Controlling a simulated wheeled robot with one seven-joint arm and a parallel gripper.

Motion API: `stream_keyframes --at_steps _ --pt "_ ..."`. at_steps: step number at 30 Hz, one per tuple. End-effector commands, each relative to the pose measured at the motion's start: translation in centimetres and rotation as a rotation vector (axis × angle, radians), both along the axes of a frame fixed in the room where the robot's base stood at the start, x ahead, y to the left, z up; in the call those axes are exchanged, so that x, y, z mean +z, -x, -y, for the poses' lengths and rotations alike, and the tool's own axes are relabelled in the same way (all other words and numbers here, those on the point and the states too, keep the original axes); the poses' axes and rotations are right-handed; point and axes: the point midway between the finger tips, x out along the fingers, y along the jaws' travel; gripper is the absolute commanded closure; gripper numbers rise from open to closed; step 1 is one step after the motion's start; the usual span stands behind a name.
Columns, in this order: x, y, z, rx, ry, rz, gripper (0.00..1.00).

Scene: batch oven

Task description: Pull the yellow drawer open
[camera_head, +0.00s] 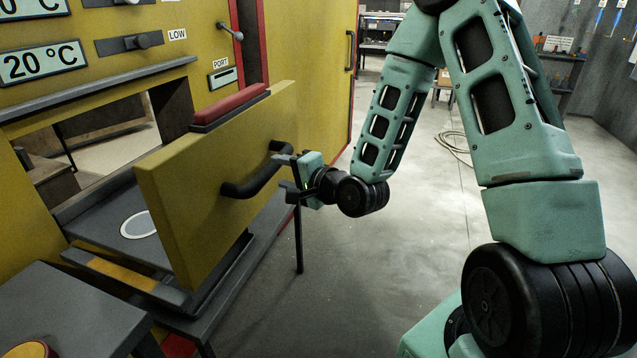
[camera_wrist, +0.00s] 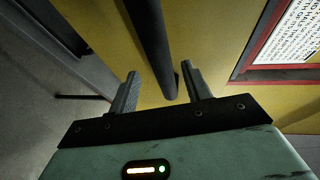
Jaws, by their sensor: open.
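The yellow drawer (camera_head: 205,185) stands out from the oven front, with a gap between its front panel and the oven. A dark bar handle (camera_head: 252,182) runs across the panel. My gripper (camera_head: 283,173) is at the right end of this handle. In the wrist view, the handle (camera_wrist: 151,40) passes between the two open fingers of my gripper (camera_wrist: 160,72), with space on both sides. Contact with the handle cannot be made out. Behind the panel, a dark tray floor with a pale round disc (camera_head: 140,225) shows.
The yellow oven wall (camera_head: 150,80) carries 20 °C displays and knobs. A red-topped block (camera_head: 230,104) sits at the panel's upper edge. A grey table (camera_head: 60,315) stands at the lower left. The floor (camera_head: 330,290) in front is clear, with a hose (camera_head: 452,143) farther back.

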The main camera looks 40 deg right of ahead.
Motion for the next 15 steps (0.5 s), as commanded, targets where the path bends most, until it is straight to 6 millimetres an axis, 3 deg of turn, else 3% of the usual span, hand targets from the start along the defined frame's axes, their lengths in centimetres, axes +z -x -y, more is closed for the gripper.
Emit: stream_keyframes --at_steps 7,15 --pt "1.3 2.5 0.5 -0.002 -0.005 -0.007 0.51" --pt "1.5 3.3 0.9 0.000 -0.004 -0.005 0.51"
